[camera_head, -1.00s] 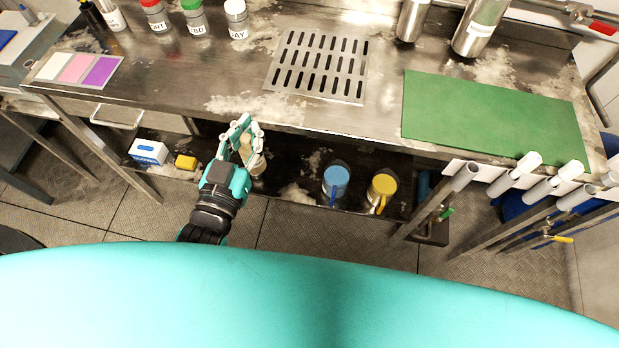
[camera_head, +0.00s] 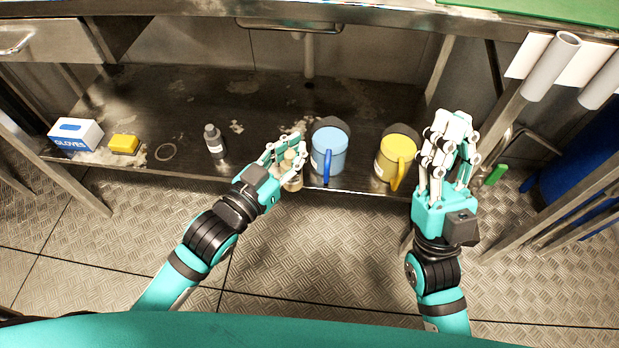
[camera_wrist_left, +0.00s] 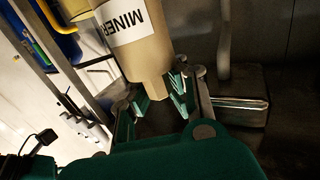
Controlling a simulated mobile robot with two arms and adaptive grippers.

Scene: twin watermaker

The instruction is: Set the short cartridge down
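The short cartridge (camera_head: 292,179) is a small beige cylinder near the front edge of the lower shelf, left of the blue mug. In the left wrist view the cartridge (camera_wrist_left: 142,50) shows a white label reading "MINER" and a narrower end between the fingers. My left gripper (camera_head: 284,152) has its fingers around the cartridge and seems shut on its narrow end (camera_wrist_left: 160,100). I cannot tell whether the cartridge's base touches the shelf. My right gripper (camera_head: 452,128) seems open and empty, in front of and right of the yellow mug.
The lower shelf (camera_head: 180,100) holds a blue mug (camera_head: 330,150), a yellow mug (camera_head: 398,155), a dark grey bottle (camera_head: 214,142), a yellow sponge (camera_head: 124,144) and a gloves box (camera_head: 75,134). Pipes (camera_head: 550,68) stand at right. The shelf behind the bottle is mostly clear.

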